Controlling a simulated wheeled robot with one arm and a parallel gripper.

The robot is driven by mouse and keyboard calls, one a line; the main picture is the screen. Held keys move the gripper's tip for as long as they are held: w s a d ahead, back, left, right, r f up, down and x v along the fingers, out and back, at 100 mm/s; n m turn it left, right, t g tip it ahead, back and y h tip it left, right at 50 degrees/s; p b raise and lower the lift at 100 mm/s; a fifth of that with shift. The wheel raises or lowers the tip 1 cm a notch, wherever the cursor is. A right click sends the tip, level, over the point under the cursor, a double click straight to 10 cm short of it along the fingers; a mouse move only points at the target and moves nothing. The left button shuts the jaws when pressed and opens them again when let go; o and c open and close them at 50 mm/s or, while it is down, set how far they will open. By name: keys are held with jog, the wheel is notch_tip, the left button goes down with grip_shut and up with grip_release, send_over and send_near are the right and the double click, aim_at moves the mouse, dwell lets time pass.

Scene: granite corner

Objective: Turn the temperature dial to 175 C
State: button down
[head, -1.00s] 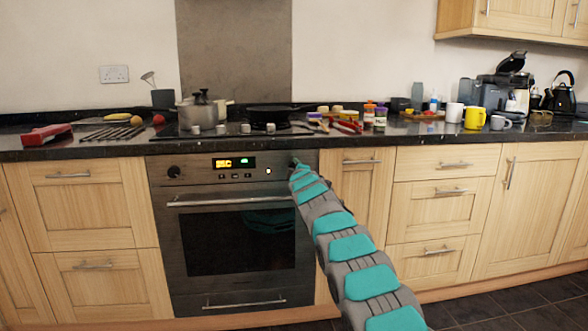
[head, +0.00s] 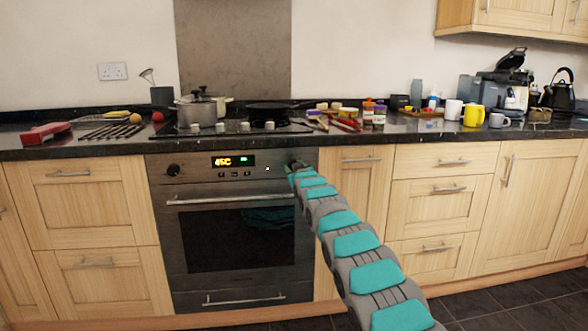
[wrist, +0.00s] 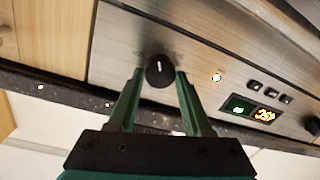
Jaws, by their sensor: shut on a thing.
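The dial held by my gripper (wrist: 159,76) is a round black knob (wrist: 160,71) with a white pointer line, at the right end of the oven panel. In the wrist view the two green fingers close on it from both sides, and the pointer points nearly straight up. In the head view my gripper (head: 296,166) hides this dial. The oven display (head: 234,161) shows yellow characters that look like 45C beside a green part. It also shows upside down in the wrist view (wrist: 264,115). The scale printed around the dial is too small to read.
Another black knob (head: 173,171) sits at the panel's left end. A small lit lamp (wrist: 216,78) and several buttons lie between. The oven door handle (head: 228,199) sticks out below. The dark worktop edge (head: 80,153) overhangs the panel, with pots and cups above.

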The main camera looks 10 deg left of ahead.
jog(key=m+b, duration=0.2)
jog(key=m, duration=0.1)
jog(key=shift+f+m, duration=0.3)
jog(key=shift+f, duration=0.05)
jog(key=shift+m+b, duration=0.8)
jog(key=shift+m, duration=0.4)
jog(key=shift+r+m, duration=0.1)
jog(key=shift+m, duration=0.2)
jog(key=shift+c, duration=1.7)
grip_release()
jog(key=shift+r, duration=0.1)
jog(key=shift+d, duration=0.1)
